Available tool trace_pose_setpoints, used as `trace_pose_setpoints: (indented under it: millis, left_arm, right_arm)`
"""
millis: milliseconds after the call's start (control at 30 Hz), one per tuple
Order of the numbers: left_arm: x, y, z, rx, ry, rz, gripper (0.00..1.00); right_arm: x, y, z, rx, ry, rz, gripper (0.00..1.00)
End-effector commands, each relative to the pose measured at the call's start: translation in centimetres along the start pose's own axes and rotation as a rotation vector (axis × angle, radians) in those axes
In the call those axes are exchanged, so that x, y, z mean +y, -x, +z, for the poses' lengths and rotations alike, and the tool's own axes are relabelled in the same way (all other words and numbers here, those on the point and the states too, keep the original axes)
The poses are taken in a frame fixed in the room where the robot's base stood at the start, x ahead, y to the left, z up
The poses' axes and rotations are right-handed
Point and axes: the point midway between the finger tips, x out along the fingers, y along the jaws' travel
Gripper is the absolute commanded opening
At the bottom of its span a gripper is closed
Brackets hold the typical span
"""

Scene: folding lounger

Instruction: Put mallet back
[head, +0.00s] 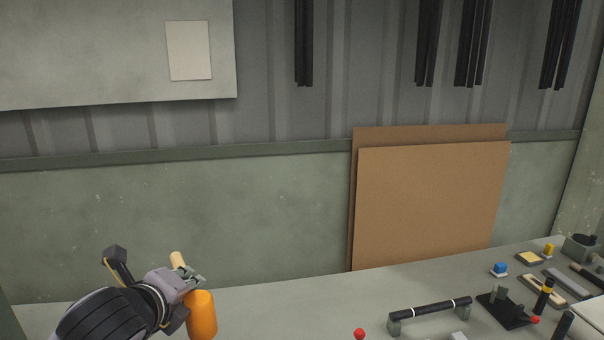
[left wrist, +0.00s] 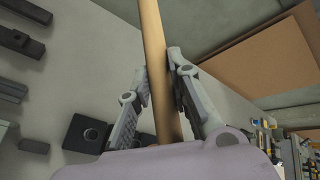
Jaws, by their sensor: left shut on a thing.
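My left gripper (head: 192,281) is at the lower left of the head view, above the grey bench top. It is shut on the mallet's wooden handle, whose pale tip (head: 178,260) sticks up past the fingers. An orange cylinder (head: 201,315), which looks like the mallet's head, shows just below the fingers. In the left wrist view the tan handle (left wrist: 157,45) runs lengthwise between the two fingers of the gripper (left wrist: 158,72). The mallet's head is not visible there. My right gripper is not in view.
Brown boards (head: 432,205) lean on the back wall. The bench's right side holds a black bar on grey supports (head: 430,308), a black stand (head: 505,310), a blue-topped block (head: 499,269) and several small tools. The bench (head: 300,300) is clear between gripper and bar.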

Motion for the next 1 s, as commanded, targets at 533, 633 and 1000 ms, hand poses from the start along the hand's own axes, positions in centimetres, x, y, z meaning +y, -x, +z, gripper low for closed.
trace_pose_setpoints:
  millis: [533, 633, 1000]
  left_arm:
    - [-0.2, -3.1, 3.0, 0.0, 0.001, 0.0, 0.0]
    - [-0.2, -3.4, 3.3, 0.0, 0.001, -0.001, 0.0]
    - [-0.2, -3.5, 3.3, 0.0, 0.001, -0.002, 0.0]
  right_arm:
    - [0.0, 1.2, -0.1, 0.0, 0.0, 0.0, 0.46]
    - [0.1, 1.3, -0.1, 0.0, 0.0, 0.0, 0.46]
    - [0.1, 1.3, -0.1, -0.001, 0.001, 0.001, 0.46]
